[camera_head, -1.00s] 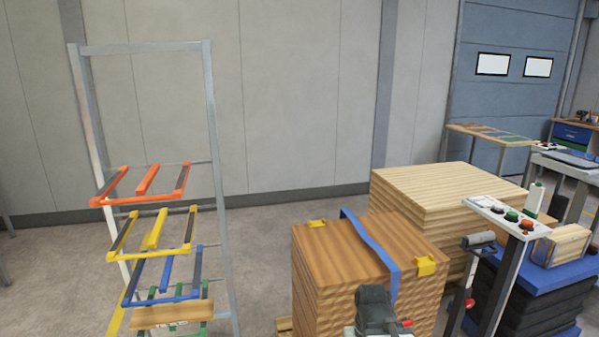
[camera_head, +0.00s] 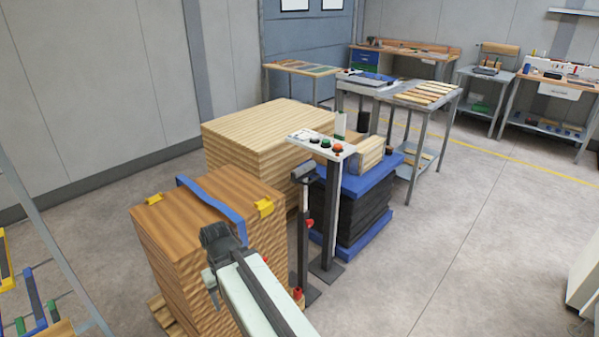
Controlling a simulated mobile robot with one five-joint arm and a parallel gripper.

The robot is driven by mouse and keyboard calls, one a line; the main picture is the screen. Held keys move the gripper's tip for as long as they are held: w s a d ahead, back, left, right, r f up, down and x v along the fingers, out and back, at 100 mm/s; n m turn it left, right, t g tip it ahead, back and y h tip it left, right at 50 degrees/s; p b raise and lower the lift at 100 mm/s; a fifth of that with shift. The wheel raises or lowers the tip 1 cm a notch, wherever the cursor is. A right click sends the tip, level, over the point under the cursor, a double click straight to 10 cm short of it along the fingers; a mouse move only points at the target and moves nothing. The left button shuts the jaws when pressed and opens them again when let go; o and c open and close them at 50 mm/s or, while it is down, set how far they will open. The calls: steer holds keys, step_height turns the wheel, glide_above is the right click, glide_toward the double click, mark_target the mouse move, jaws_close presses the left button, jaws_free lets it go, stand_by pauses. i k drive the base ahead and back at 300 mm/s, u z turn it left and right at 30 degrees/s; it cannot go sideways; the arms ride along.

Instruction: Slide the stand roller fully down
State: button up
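The stand roller (camera_head: 304,172) is a grey cylinder on top of a slim dark post, right of the strapped wood stack. A red knob (camera_head: 309,223) sits partway down the post, and a flat dark foot is on the floor. The roller is at the post's top, just below panel height. My pale arm reaches up from the bottom of the picture. Its dark end, my gripper (camera_head: 220,239), is in front of the strapped stack and left of the stand, apart from the roller. I cannot make out its fingers or anything held.
A control panel (camera_head: 321,143) on a post stands right behind the roller. The strapped brown stack (camera_head: 155,230) and a pale wood stack (camera_head: 235,130) are left. A blue-and-black stack (camera_head: 365,205) is behind. Open floor (camera_head: 450,260) lies right. A rack (camera_head: 45,235) is at the left edge.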

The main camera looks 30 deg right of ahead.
mark_target(308, 173)
steer(key=u, duration=3)
steer(key=k, duration=0.9)
steer(key=z, duration=2.35)
steer(key=i, duration=0.5)
steer(key=z, duration=0.05)
